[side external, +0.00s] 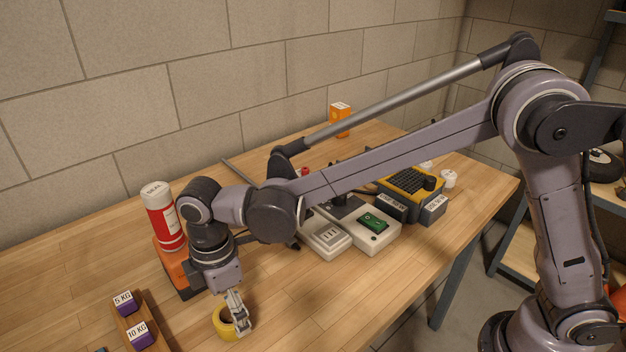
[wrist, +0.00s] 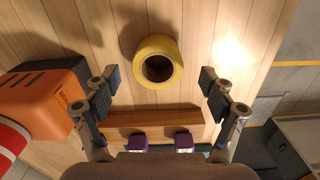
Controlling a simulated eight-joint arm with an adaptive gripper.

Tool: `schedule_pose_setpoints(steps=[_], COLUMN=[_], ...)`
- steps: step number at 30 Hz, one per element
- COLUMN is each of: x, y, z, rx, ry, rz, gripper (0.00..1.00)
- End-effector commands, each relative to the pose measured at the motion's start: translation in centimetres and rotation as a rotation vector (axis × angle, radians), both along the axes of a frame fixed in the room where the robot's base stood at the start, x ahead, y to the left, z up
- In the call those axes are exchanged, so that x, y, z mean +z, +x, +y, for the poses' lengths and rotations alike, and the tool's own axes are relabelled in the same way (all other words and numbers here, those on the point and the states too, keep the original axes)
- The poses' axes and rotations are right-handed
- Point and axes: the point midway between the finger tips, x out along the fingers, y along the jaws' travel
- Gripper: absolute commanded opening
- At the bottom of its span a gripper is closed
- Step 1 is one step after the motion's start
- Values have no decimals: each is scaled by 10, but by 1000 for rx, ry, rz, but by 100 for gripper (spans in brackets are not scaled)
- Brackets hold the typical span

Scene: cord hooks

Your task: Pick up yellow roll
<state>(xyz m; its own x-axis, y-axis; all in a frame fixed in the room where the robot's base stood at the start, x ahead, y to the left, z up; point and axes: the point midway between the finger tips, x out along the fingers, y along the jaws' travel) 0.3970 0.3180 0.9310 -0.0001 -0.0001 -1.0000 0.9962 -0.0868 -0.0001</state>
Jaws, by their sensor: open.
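The yellow roll (side external: 222,322) is a ring of tape on the wooden table near its front edge. In the wrist view the yellow roll (wrist: 158,44) shows from above, with its dark round hole facing me. My gripper (side external: 237,312) is beside or over the roll in the side view and covers part of it. In the wrist view my gripper (wrist: 159,83) is open, with its fingers apart and nothing between them. The roll lies just beyond the fingertips there, roughly centred between them.
A wooden holder (side external: 125,322) with purple weights stands left of the roll. An orange block (side external: 172,268) and a red-and-white can (side external: 163,222) are behind it. Bare table lies right of the roll.

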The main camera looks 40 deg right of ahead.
Motion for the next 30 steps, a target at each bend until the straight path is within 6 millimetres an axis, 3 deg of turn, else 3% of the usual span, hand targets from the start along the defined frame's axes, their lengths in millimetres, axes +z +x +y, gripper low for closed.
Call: schedule_pose_setpoints(steps=[6, 16, 17, 22, 23, 30], x=[-30, -37, -37, -36, -36, -36], y=[3, 3, 3, 3, 3, 3], z=[0, 0, 0, 0, 0, 0], rx=[0, 0, 0, 0, 0, 0], ry=[0, 0, 0, 0, 0, 0], rz=[0, 0, 0, 0, 0, 0], gripper=[83, 83, 77, 28, 24, 24])
